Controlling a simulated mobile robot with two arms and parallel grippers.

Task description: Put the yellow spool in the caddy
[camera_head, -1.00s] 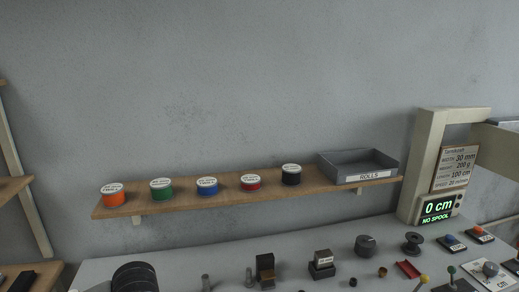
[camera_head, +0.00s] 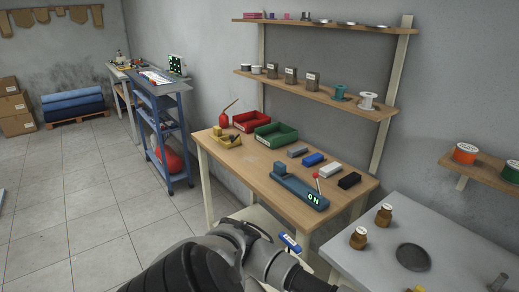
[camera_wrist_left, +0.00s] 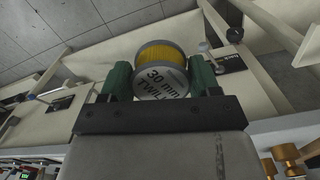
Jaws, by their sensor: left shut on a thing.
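My left gripper (camera_wrist_left: 160,82) is shut on the yellow spool (camera_wrist_left: 160,57) in the left wrist view. I cannot tell for certain which thing is the caddy. My right gripper is not in view.
A wooden workbench (camera_head: 240,170) holds a red bin (camera_head: 251,121), a green bin (camera_head: 276,135) and a teal device reading "ON" (camera_head: 300,191). A blue shelf trolley (camera_head: 165,120) stands left of it. A grey table (camera_head: 390,225) is at right. The tiled floor at left is clear.

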